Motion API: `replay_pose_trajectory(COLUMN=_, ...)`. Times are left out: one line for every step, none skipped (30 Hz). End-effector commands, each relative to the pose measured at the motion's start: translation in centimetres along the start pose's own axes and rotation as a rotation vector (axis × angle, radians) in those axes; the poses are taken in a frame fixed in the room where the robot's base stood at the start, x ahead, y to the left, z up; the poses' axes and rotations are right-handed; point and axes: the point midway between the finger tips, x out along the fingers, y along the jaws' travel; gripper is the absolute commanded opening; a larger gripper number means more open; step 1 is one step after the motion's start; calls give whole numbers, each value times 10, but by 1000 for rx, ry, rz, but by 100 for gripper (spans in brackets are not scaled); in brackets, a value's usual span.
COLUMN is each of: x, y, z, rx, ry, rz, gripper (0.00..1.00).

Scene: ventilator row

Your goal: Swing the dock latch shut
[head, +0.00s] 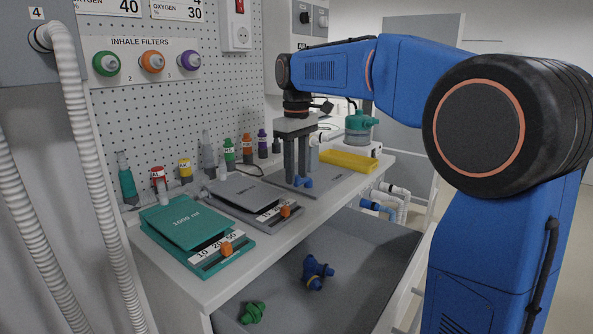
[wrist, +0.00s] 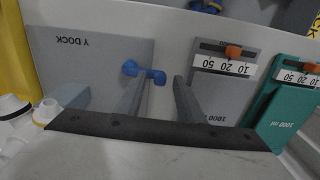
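The dock is a flat grey plate (head: 330,182) on the bench, marked "Y DOCK" in the wrist view (wrist: 75,75). My gripper (head: 297,179) points down over the dock beside the latch. In the wrist view its two fingers (wrist: 160,80) stand apart with nothing between them, the latch close by the left fingertip. I cannot tell whether they touch.
A grey 1000 ml panel (head: 245,195) and a teal one (head: 185,222), each with an orange slider, lie to the left. A yellow tray (head: 350,161) and a teal-topped device (head: 359,125) stand behind. Blue and green fittings (head: 316,272) lie on the lower shelf.

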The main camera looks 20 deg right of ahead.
Motion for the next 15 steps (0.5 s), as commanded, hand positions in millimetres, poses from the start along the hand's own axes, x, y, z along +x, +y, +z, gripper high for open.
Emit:
replay_pose_trajectory(x=1, y=0, z=0, rx=0, ry=0, rz=0, gripper=34)
replay_pose_trajectory(x=1, y=0, z=0, rx=0, ry=0, rz=0, gripper=34)
replay_pose_trajectory(x=2, y=0, z=0, rx=0, ry=0, rz=0, gripper=34)
replay_pose_trajectory(x=2, y=0, z=0, rx=0, ry=0, rz=0, gripper=34)
replay_pose_trajectory(x=2, y=0, z=0, rx=0, ry=0, rz=0, gripper=34)
replay_pose_trajectory(x=1, y=0, z=0, rx=0, ry=0, rz=0, gripper=34)
replay_pose_trajectory(x=1, y=0, z=0, rx=0, ry=0, rz=0, gripper=34)
replay_pose_trajectory(x=1, y=0, z=0, rx=0, ry=0, rz=0, gripper=34)
replay_pose_trajectory(x=1, y=0, z=0, rx=0, ry=0, rz=0, gripper=30)
replay_pose_trajectory(x=1, y=0, z=0, rx=0, ry=0, rz=0, gripper=22)
replay_pose_trajectory(x=1, y=0, z=0, rx=0, ry=0, rz=0, gripper=15)
replay_pose_trajectory(x=1, y=0, z=0, rx=0, ry=0, rz=0, gripper=6)
replay_pose_trajectory(x=1, y=0, z=0, rx=0, ry=0, rz=0, gripper=0)
replay_pose_trajectory(x=1, y=0, z=0, rx=0, ry=0, rz=0, gripper=0)
replay_pose_trajectory(x=1, y=0, z=0, rx=0, ry=0, rz=0, gripper=0)
